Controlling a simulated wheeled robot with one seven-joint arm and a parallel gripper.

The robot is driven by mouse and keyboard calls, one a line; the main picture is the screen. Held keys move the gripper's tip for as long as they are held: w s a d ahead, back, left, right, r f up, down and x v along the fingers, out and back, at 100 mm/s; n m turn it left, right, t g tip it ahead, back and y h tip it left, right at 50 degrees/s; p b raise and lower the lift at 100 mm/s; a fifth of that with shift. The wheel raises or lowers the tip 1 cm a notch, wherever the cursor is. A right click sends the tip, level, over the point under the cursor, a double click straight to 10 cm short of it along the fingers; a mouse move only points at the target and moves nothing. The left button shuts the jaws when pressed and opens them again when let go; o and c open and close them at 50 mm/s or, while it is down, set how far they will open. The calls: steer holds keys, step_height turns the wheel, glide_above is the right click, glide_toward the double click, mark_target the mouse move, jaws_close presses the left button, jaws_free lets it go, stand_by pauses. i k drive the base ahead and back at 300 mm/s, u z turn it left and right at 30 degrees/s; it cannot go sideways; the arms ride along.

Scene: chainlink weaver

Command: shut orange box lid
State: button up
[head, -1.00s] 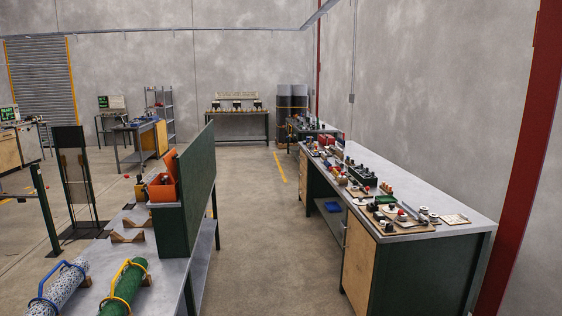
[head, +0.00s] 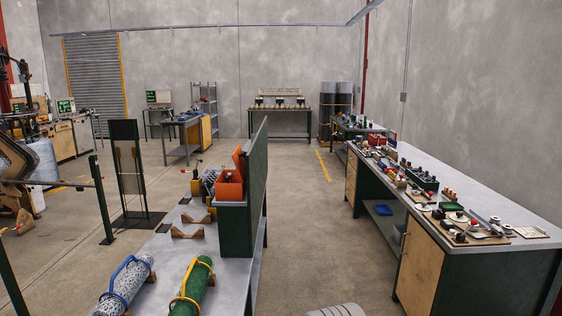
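The orange box (head: 229,186) stands on a dark green block at the far end of the near bench, against a green upright panel. Its lid (head: 239,159) is raised and tilted up at the back, so the box is open. What lies inside is too small to tell. My gripper is not in view. A grey ribbed piece at the bottom edge may be part of me.
The near bench (head: 228,268) holds two rolls with blue and yellow handles and several wooden cradles. The green panel (head: 256,170) borders its right side. A long workbench (head: 470,215) lines the right wall. The floor aisle (head: 320,240) between them is clear.

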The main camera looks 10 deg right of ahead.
mark_target(238, 157)
steer(key=i, duration=1)
steer(key=z, duration=1.15)
steer(key=i, duration=2.05)
steer(key=u, duration=4.25)
